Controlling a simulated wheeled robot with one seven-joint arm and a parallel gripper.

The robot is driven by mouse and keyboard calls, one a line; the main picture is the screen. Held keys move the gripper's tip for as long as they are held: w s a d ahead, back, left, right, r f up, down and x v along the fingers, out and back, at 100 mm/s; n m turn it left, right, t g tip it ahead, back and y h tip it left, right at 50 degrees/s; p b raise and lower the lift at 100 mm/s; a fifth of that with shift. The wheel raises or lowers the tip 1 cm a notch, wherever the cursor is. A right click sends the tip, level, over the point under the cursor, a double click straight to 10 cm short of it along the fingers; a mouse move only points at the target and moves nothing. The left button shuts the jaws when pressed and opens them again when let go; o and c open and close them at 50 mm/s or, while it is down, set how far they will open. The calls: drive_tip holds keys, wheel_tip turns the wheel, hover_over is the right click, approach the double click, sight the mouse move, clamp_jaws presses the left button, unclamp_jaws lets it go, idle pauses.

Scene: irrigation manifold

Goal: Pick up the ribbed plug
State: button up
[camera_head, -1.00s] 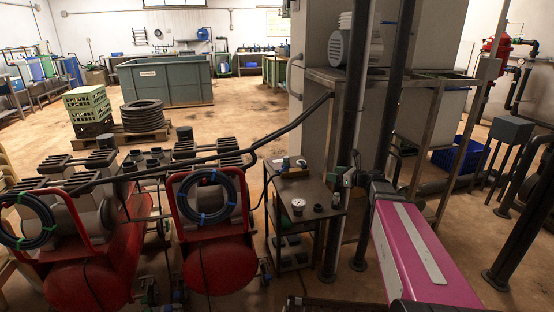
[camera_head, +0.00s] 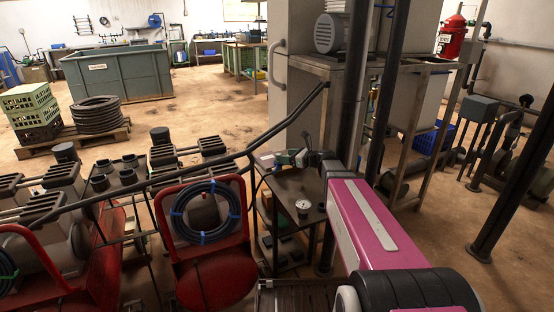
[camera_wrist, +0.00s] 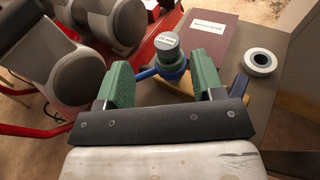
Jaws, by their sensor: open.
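In the wrist view, my gripper (camera_wrist: 160,66) is open, with its two green fingers apart. Between and just beyond the fingertips stands a short grey-green cylinder with a pale labelled round top (camera_wrist: 167,43). It may be the ribbed plug, but I cannot make out ribs. A blue part (camera_wrist: 148,73) and a tan piece show around its lower side, partly hidden by the fingers. Neither finger clearly touches the cylinder. In the head view, my gripper (camera_head: 292,157) is over the back of the small dark table (camera_head: 291,187); the cylinder is not clear there.
A dark red book (camera_wrist: 212,42) and a white tape roll (camera_wrist: 260,62) lie right of the cylinder.

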sight(277, 154)
drive_tip(key=x, duration=0.6)
drive_tip(key=shift+w, duration=0.55)
drive_tip(key=shift+w+a+f, duration=0.1)
drive_tip(key=shift+w+a, duration=0.15)
drive_tip(key=shift+a, duration=0.2)
drive_tip(key=c, duration=1)
